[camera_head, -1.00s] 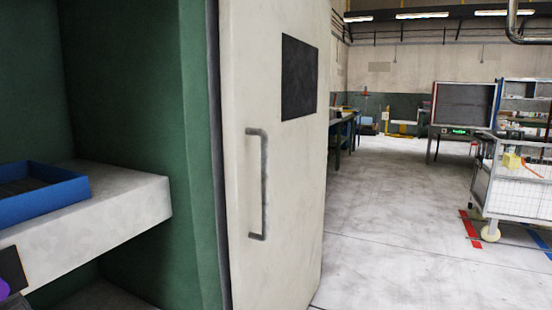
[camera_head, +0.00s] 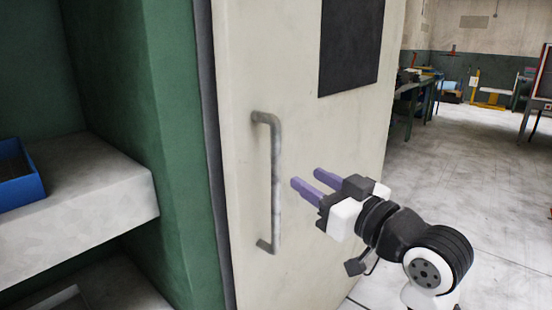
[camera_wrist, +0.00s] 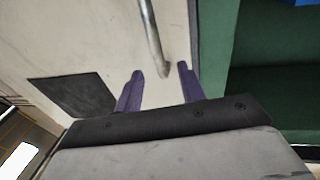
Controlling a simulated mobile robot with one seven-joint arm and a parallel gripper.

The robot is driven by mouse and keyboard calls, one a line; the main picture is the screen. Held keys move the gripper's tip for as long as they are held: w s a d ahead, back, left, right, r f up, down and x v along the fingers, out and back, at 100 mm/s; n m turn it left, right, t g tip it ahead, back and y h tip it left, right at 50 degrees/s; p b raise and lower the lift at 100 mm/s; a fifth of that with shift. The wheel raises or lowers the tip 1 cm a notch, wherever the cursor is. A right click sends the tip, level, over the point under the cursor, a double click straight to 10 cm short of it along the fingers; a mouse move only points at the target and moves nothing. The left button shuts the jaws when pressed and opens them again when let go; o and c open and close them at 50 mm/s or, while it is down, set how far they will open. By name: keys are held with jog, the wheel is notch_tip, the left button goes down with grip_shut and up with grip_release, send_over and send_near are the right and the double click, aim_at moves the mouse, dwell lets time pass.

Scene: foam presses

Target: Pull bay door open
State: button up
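The bay door (camera_head: 305,135) is a cream panel with a dark square window. It stands next to the green frame with a dark edge strip between them; I cannot tell whether it is fully shut. A grey upright bar handle (camera_head: 276,185) is fixed on it near its left edge. My gripper (camera_head: 306,180) is open, its purple fingers pointing at the handle from the right and a little apart from it. In the wrist view, the handle (camera_wrist: 152,38) ends near the gap between the two fingers (camera_wrist: 160,71). Nothing is held.
The green press frame (camera_head: 165,120) and a pale ledge (camera_head: 95,190) with a blue tray (camera_head: 30,190) are at left. Open floor (camera_head: 465,180) lies to the right, with a workbench (camera_head: 428,90) farther back.

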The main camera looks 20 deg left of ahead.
aim_at(279, 165)
jog(key=shift+g+h, duration=0.3)
jog(key=shift+g, duration=0.1)
jog(key=p+x, duration=0.1)
jog(key=x, duration=0.3)
jog(key=p+x, duration=0.1)
jog(key=x, duration=0.3)
jog(key=p+x, duration=0.1)
jog(key=x, duration=0.2)
jog(key=shift+w+a+f, duration=0.15)
jog(key=shift+w+f, duration=0.2)
jog(key=shift+w, duration=0.25)
grip_shut()
